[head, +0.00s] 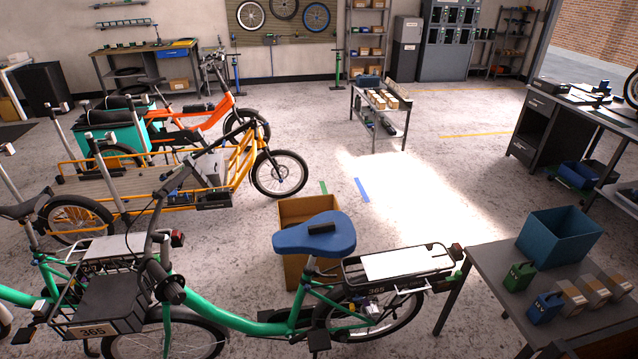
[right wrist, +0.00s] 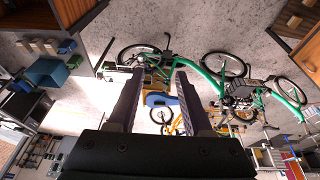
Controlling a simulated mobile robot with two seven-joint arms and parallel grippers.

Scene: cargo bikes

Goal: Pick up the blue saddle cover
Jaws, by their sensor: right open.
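The blue saddle cover (head: 314,236) is on the saddle of the green cargo bike (head: 240,322), in the lower middle of the head view. A small dark patch shows on its top. In the right wrist view the blue cover (right wrist: 158,100) appears small and far off, between the two fingers. My right gripper (right wrist: 160,73) is open, with nothing between its fingers, and is well apart from the cover. I do not see my left gripper in either view.
A cardboard box (head: 295,211) stands on the floor behind the saddle. The grey table (head: 492,282) at right holds a blue bin (head: 558,238), green and blue packs and several small boxes. An orange cargo bike (head: 283,172) stands at left. The centre floor is clear.

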